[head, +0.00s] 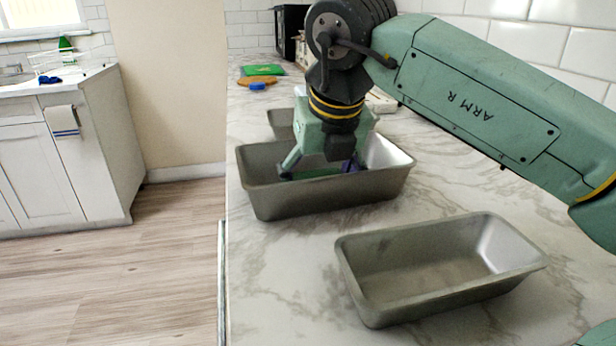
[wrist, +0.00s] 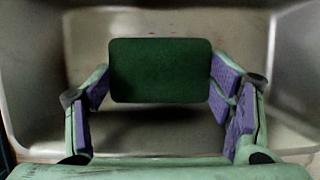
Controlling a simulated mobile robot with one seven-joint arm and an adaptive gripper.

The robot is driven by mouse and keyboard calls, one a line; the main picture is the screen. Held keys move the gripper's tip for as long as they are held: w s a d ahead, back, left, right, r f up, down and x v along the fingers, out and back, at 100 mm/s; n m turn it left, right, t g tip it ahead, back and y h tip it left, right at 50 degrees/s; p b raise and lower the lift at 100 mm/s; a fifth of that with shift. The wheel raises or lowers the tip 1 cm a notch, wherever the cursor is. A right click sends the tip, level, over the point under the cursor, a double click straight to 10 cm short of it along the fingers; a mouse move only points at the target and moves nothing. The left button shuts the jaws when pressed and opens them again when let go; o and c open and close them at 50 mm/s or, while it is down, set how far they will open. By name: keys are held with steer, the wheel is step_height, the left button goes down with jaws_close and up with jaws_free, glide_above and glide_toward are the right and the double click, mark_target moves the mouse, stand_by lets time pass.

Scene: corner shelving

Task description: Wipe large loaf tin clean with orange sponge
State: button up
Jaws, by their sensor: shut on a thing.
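The large loaf tin (head: 325,197) is a grey metal pan on the marble counter, left of centre in the head view. My gripper (head: 322,168) points down inside it. In the wrist view, the gripper's purple finger pads are shut on the sides of a sponge (wrist: 160,70) with a dark green face; no orange shows. The tin's inside (wrist: 90,35) fills the wrist view, with a few small reddish and dark specks on its surface. The tin wall mostly hides the sponge in the head view, and I cannot tell whether the sponge touches the tin's bottom.
Another empty loaf tin (head: 440,290) stands at the front right, apart from the large one. A third tin (head: 283,122) is partly hidden behind the large one. A green item (head: 263,70) and a blue one (head: 257,86) lie farther back. The counter's left edge drops to the floor.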

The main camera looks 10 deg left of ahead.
mark_target(335, 171)
steer(key=shift+w+d+p, duration=0.1)
steer(key=shift+w+d, duration=0.25)
steer(key=shift+d, duration=0.5)
steer(key=shift+w+d+p, duration=0.15)
steer(key=shift+w+d, duration=0.25)
steer(key=shift+d, duration=0.45)
steer(key=shift+w+d+p, duration=0.1)
steer(key=shift+w+d, duration=0.25)
steer(key=shift+d, duration=0.5)
steer(key=shift+w+d+p, duration=0.2)
steer(key=shift+w+d, duration=0.15)
steer(key=shift+w, duration=0.25)
steer(key=shift+w+d+p, duration=0.15)
steer(key=shift+w+d, duration=0.2)
steer(key=shift+w, duration=0.2)
steer(key=shift+s+a+f+b, duration=0.1)
steer(key=shift+s+a+b, duration=0.25)
steer(key=shift+a, duration=0.75)
steer(key=shift+s+a+b, duration=0.15)
steer(key=shift+s+a, duration=0.35)
steer(key=shift+a, duration=0.65)
steer(key=shift+s+a+f+b, duration=0.1)
steer(key=shift+s+a+b, duration=0.25)
steer(key=shift+a, duration=0.75)
steer(key=shift+w+d+r+p, duration=0.15)
steer(key=shift+w+d+p, duration=0.2)
steer(key=shift+d, duration=0.3)
steer(key=shift+w+d+r+p, duration=0.2)
steer(key=shift+w+d, duration=0.1)
steer(key=shift+d, duration=0.3)
